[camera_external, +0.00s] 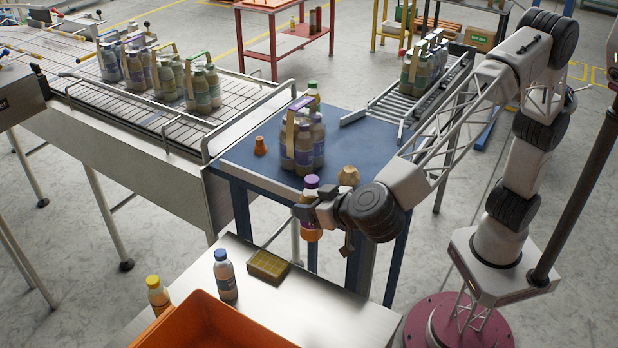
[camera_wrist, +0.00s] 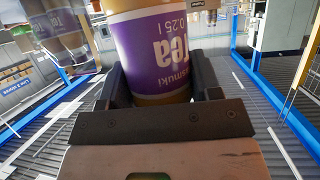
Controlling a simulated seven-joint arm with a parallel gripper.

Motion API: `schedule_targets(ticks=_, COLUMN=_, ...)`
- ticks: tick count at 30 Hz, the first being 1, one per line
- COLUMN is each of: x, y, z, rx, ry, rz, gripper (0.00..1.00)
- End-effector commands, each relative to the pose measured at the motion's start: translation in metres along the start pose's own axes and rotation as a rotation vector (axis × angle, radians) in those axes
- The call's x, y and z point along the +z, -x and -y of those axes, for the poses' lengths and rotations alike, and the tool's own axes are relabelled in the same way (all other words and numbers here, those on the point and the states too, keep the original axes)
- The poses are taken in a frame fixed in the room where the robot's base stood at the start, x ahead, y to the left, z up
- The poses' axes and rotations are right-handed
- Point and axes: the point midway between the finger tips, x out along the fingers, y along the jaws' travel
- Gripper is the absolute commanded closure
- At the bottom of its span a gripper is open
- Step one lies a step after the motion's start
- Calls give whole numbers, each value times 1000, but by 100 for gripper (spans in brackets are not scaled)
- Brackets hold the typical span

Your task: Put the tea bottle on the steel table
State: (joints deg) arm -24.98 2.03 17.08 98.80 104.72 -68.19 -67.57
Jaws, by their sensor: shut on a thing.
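The tea bottle (camera_external: 311,235) has a purple cap, and its purple label reads "Tea", upside down in the wrist view (camera_wrist: 165,50). My gripper (camera_external: 312,208) is shut around its body, with a dark finger on each side in the wrist view (camera_wrist: 163,88). The bottle looks upright in the external view, held in the air by the blue table's near edge and beyond the steel table's far edge. Its exact height is hard to tell. The steel table (camera_external: 340,312) is at the bottom, with a bare shiny top on its right part.
On the steel table are a blue-labelled bottle (camera_external: 225,275), a yellow box-like block (camera_external: 268,265) and an orange crate (camera_external: 215,318); a yellow-capped bottle (camera_external: 157,295) stands beside the crate.

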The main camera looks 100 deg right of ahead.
Motion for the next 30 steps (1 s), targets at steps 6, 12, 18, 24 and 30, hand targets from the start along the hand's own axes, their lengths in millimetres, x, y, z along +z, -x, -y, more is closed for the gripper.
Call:
schedule_targets(ticks=6, x=74, y=-31, z=0, rx=2, ry=7, rz=1, gripper=74)
schedule_targets(ticks=12, x=129, y=-54, z=0, rx=1, ry=4, rz=1, gripper=74)
schedule_targets(ticks=18, x=158, y=-65, z=0, rx=0, ry=3, rz=0, gripper=74)
schedule_targets(ticks=24, x=164, y=-68, z=0, rx=0, ry=0, rz=0, gripper=74)
schedule_targets(ticks=30, x=164, y=-68, z=0, rx=0, ry=0, rz=0, gripper=74)
